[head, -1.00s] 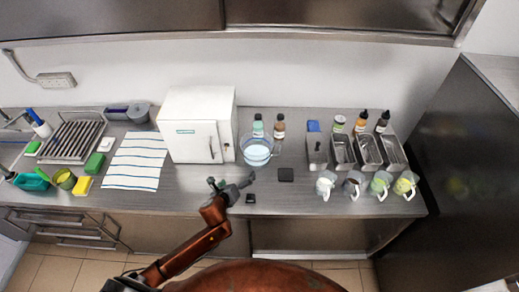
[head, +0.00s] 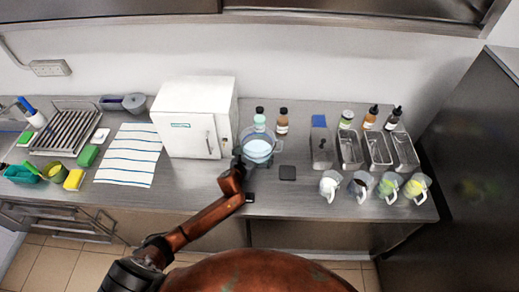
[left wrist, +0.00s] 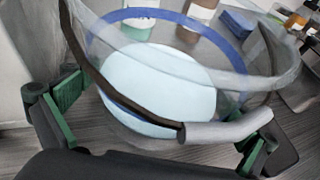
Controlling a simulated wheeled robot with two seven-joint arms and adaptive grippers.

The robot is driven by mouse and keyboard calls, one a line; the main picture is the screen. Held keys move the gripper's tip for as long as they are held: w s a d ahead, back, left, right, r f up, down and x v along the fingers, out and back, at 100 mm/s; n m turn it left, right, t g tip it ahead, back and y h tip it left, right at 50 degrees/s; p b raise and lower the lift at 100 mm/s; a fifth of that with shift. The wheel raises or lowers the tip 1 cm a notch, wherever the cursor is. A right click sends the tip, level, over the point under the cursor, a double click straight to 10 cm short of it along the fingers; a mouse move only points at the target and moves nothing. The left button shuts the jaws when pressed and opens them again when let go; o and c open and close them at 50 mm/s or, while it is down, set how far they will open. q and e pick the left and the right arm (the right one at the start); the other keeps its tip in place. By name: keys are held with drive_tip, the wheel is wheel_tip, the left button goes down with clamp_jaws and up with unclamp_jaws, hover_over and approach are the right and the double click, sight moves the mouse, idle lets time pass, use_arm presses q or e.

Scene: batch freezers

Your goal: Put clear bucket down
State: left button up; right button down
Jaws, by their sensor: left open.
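The clear bucket (head: 257,149) stands on the steel counter just right of the white freezer and has pale liquid inside. In the left wrist view the bucket (left wrist: 160,85) fills the middle, with a blue band near its rim and a dark handle with a grey grip hanging over its near side. My left gripper (head: 248,163) is at the bucket's near side. In the left wrist view its green-padded fingers (left wrist: 158,122) are spread wide, one on each side of the bucket; I cannot tell if they touch it. My right gripper is not in view.
The white freezer (head: 195,118) stands close left of the bucket. Two bottles (head: 282,122) stand behind it. A striped towel (head: 130,155) lies left.

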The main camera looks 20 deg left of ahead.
use_arm(q)
drive_tip(key=shift+w+d+f, duration=0.1)
drive_tip(key=shift+w+f, duration=0.1)
drive_tip(key=shift+w, duration=0.2)
drive_tip(key=shift+c, duration=0.8)
drive_tip(key=c, duration=1.1)
drive_tip(key=shift+r, duration=0.1)
drive_tip(key=shift+c, duration=0.3)
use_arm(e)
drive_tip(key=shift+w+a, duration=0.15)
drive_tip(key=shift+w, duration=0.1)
use_arm(q)
drive_tip(key=shift+r, duration=0.1)
drive_tip(key=shift+c, duration=0.2)
